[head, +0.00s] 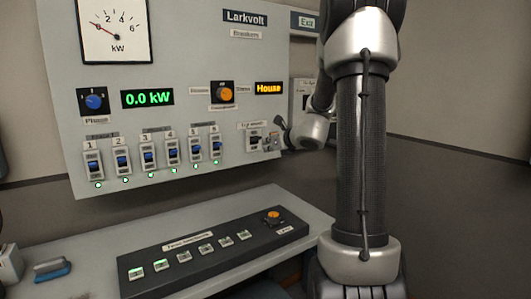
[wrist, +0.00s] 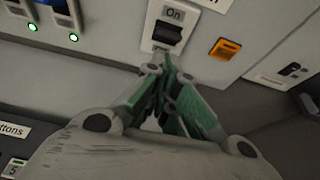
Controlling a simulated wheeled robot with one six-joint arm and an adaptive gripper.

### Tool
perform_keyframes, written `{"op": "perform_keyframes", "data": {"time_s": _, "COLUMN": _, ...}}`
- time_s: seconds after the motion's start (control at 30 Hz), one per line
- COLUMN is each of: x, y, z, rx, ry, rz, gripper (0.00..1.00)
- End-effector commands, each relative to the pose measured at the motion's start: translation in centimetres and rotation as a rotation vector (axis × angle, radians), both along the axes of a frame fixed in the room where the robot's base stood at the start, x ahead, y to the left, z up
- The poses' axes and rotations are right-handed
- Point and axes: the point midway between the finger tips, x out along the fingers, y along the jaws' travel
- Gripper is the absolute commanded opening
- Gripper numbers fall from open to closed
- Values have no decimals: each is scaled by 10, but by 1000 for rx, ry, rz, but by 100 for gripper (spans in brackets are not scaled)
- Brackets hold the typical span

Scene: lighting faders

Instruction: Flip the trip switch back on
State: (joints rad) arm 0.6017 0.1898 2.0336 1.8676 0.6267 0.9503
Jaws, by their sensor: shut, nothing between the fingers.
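The trip switch (head: 254,141) is at the right end of the breaker row on the grey panel, with a label above it. In the wrist view the switch (wrist: 168,33) has a white plate, a black lever and the word "On" above the lever. Whether the lever is up or down is hard to tell. My gripper (wrist: 163,75) is shut and empty, its fingertips just below the switch plate; I cannot tell whether they touch it. In the head view the gripper (head: 274,141) is small, at the right side of the switch.
Several numbered breakers (head: 123,160) with blue levers and lit green lamps are left of the switch. An orange tag (wrist: 225,48) is right of it. The display (head: 147,98) reads 0.0 kW. A black button box (head: 212,253) lies on the desk below.

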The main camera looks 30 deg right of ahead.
Motion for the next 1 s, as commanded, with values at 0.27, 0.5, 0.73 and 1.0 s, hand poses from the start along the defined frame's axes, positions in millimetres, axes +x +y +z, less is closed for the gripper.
{"op": "perform_keyframes", "data": {"time_s": 0.27, "x": -17, "y": 0, "z": 39, "rx": -3, "ry": -2, "rz": 1, "gripper": 0}}
{"op": "perform_keyframes", "data": {"time_s": 0.5, "x": -22, "y": -1, "z": 47, "rx": 0, "ry": 0, "rz": 0, "gripper": 0}}
{"op": "perform_keyframes", "data": {"time_s": 0.73, "x": -21, "y": -1, "z": 47, "rx": 0, "ry": 0, "rz": 0, "gripper": 0}}
{"op": "perform_keyframes", "data": {"time_s": 1.0, "x": -21, "y": -1, "z": 47, "rx": -8, "ry": 1, "rz": 3, "gripper": 0}}
